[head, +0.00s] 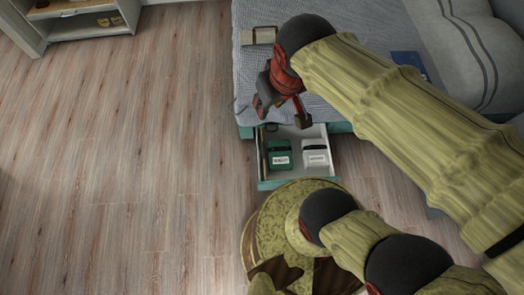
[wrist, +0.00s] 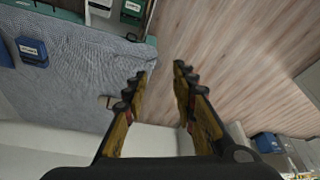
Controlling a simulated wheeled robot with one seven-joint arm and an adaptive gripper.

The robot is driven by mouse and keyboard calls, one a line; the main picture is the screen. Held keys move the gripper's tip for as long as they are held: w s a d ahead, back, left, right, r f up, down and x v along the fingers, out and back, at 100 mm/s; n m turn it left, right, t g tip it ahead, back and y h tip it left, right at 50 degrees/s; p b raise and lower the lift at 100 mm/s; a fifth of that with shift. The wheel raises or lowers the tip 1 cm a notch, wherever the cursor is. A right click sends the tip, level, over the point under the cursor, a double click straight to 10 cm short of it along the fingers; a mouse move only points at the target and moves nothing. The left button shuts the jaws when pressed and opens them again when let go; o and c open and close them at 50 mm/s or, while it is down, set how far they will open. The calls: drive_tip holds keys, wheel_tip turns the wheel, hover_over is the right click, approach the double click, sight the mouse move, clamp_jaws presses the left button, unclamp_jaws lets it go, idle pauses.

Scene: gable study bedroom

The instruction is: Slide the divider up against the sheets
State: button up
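An open drawer (head: 262,172) juts from the teal bed base. In it lie a green labelled bundle (head: 281,159) on the left and a white labelled bundle (head: 317,157) on the right. The labels are too small to read, so I cannot tell which is the sheets. I cannot make out the divider for certain. The drawer's contents show at the wrist view's top edge: the white bundle (wrist: 99,9) and the green bundle (wrist: 132,10). My gripper (head: 281,103) is above the bed edge, behind the drawer. In the wrist view my gripper (wrist: 160,75) is open and empty.
A bed with a grey-blue cover (head: 255,75) stands behind the drawer. A beige flat item (head: 258,36) and a blue labelled bundle (wrist: 33,50) lie on it. A low shelf unit (head: 88,27) is at the upper left. The wooden floor (head: 130,160) on the left is clear.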

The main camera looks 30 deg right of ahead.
drive_tip(key=w+d+f+g+h+b, duration=0.15)
drive_tip(key=w+f, duration=0.35)
drive_tip(key=f, duration=0.5)
drive_tip(key=w+d+f+g, duration=0.2)
drive_tip(key=w+f+g, duration=0.15)
drive_tip(key=f, duration=0.75)
drive_tip(key=w+d+f+g+b, duration=0.15)
drive_tip(key=w+f, duration=0.35)
drive_tip(key=f, duration=0.5)
drive_tip(key=w+d+f+m+g+h, duration=0.1)
drive_tip(key=d+f, duration=0.1)
drive_tip(key=f, duration=1.8)
drive_tip(key=w+d+f, duration=0.1)
drive_tip(key=d+f, duration=0.2)
drive_tip(key=f, duration=1.7)
drive_tip(key=w+a+f+m+t, duration=0.1)
drive_tip(key=w+f+m+t, duration=0.2)
drive_tip(key=w+f, duration=0.45)
drive_tip(key=a+b+x, duration=0.1)
drive_tip(key=b+x, duration=0.2)
drive_tip(key=x, duration=0.2)
drive_tip(key=shift+w+d+f+m+b, duration=0.3)
drive_tip(key=shift+w+d+f, duration=0.1)
drive_tip(key=shift+f, duration=0.15)
drive_tip(key=shift+y, duration=0.25)
drive_tip(key=shift+c, duration=1)
